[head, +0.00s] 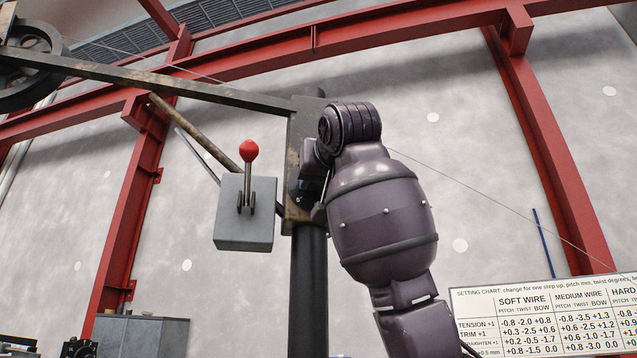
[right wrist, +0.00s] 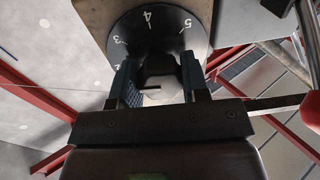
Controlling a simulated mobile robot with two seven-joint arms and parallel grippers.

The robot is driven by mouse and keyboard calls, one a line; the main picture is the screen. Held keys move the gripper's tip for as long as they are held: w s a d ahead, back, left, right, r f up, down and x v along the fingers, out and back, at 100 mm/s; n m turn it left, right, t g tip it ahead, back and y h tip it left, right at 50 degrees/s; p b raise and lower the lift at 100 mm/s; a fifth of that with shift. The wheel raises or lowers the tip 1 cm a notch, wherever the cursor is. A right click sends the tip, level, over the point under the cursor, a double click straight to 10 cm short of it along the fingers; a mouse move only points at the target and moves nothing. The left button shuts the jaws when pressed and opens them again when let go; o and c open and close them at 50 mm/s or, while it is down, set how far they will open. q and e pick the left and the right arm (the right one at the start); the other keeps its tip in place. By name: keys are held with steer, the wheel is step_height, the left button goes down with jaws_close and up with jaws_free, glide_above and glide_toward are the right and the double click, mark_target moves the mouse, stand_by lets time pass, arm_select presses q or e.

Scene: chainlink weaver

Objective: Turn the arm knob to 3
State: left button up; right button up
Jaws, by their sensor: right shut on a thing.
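The arm knob (right wrist: 160,68) is dark and sits at the middle of a round black dial (right wrist: 128,28) in the right wrist view. White numbers 3, 4 and 5 run along the dial's visible rim, and a partly covered number shows below the 3. My right gripper (right wrist: 160,80) is shut on the knob, with one finger on each side. The knob's pointer cannot be made out. In the head view my right arm reaches up to a rusty bracket on a dark post, and the arm hides the knob and dial. My left gripper is not in view.
A grey box (head: 245,225) with a red-balled lever (head: 249,151) stands just left of the post (head: 309,290). A long beam (head: 170,83) runs from the bracket to a wheel (head: 30,65) at upper left. A setting chart (head: 545,315) is at lower right.

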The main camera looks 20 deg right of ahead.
steer(key=m+b, duration=0.1)
steer(key=m, duration=0.2)
steer(key=shift+a+f, duration=0.1)
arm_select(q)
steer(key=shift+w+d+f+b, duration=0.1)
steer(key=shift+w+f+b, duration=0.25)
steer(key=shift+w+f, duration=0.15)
arm_select(e)
steer(key=shift+m+t+h, duration=0.3)
steer(key=shift+m+h, duration=0.1)
steer(key=shift+m, duration=1.7)
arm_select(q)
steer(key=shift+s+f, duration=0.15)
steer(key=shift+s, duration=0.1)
arm_select(e)
steer(key=o, duration=0.9)
arm_select(q)
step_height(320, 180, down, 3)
steer(key=b, duration=0.2)
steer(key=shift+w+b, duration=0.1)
steer(key=shift+b, duration=0.3)
arm_select(e)
steer(key=s, duration=1.1)
steer(key=shift+a+f, duration=0.25)
steer(key=shift+a, duration=0.05)
